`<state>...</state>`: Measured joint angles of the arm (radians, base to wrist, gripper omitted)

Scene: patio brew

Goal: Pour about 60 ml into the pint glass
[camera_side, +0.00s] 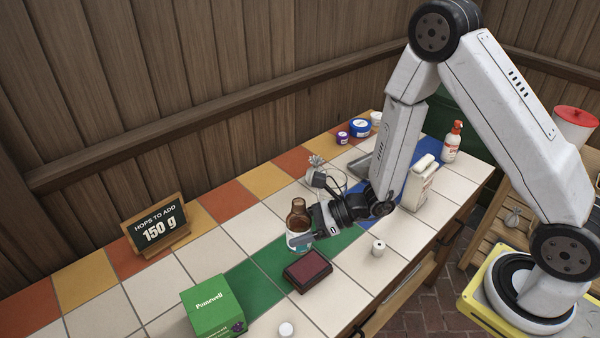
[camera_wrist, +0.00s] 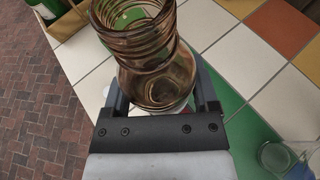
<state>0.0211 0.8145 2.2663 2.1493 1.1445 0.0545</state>
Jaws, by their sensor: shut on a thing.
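An amber bottle (camera_side: 297,217) with a pale blue and white label stands about upright in the side view. My gripper (camera_side: 312,222) is shut on it from the right. In the wrist view the bottle's ribbed brown neck (camera_wrist: 135,35) fills the upper middle, between the two fingers of my gripper (camera_wrist: 160,92). A clear glass (camera_wrist: 278,157), cut by the lower right edge, stands on the tiles to the right of the gripper; it may be the pint glass. Whether it holds liquid I cannot tell. I cannot tell whether the bottle's base touches the tiles.
A dark red pad box (camera_side: 307,270), a green carton (camera_side: 212,306) and a small white cylinder (camera_side: 378,247) stand near the front. A sign (camera_side: 155,226) reading "150 g" is at the back left. A white jug (camera_side: 421,184) and spray bottle (camera_side: 452,141) are at the right.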

